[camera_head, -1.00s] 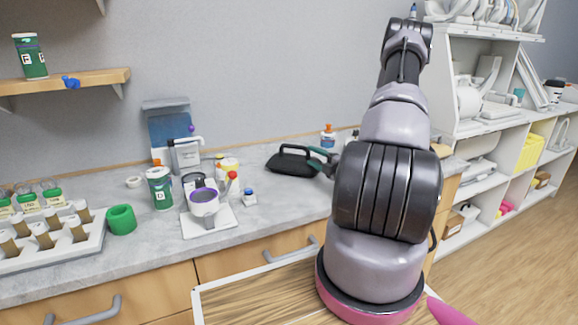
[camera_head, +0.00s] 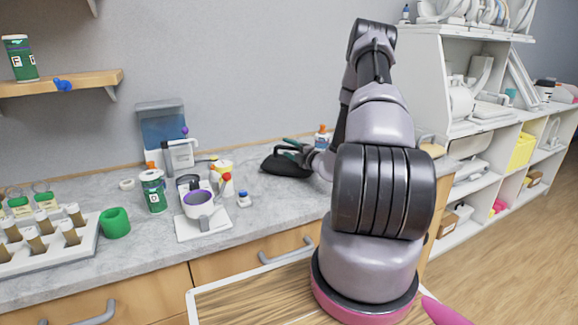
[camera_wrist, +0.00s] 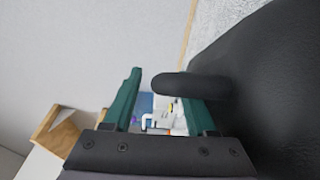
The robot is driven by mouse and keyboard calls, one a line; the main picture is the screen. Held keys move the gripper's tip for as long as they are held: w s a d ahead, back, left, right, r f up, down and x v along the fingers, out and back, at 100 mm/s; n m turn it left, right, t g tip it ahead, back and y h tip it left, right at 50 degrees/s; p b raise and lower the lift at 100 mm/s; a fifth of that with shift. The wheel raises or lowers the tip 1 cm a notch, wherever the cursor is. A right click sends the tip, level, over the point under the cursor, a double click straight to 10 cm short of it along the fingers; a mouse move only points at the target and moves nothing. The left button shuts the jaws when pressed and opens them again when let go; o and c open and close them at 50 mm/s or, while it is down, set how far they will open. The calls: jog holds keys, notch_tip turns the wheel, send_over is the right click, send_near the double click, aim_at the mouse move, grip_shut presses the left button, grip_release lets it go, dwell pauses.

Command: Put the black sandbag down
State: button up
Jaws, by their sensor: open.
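The black sandbag (camera_head: 285,165) is on the grey counter (camera_head: 130,228), near the wall, in the head view. It has a loop handle on top. My gripper (camera_head: 296,147) is at the bag's upper right, with its green fingers apart. In the wrist view my gripper (camera_wrist: 160,103) is open, one green finger on each side of a gap. The bag (camera_wrist: 265,85) fills the right side there, and its handle (camera_wrist: 190,86) reaches across the right finger into the gap. I cannot tell whether a finger touches the handle. My arm hides the counter to the right.
A white cup-like vessel on a base (camera_head: 203,203), a green-labelled jar (camera_head: 152,192) and small bottles stand left of the bag. An orange-capped bottle (camera_head: 323,138) stands close behind my gripper. A green ring (camera_head: 114,223) and a vial rack (camera_head: 45,245) are farther left.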

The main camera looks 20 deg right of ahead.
grip_shut()
dwell(1.3)
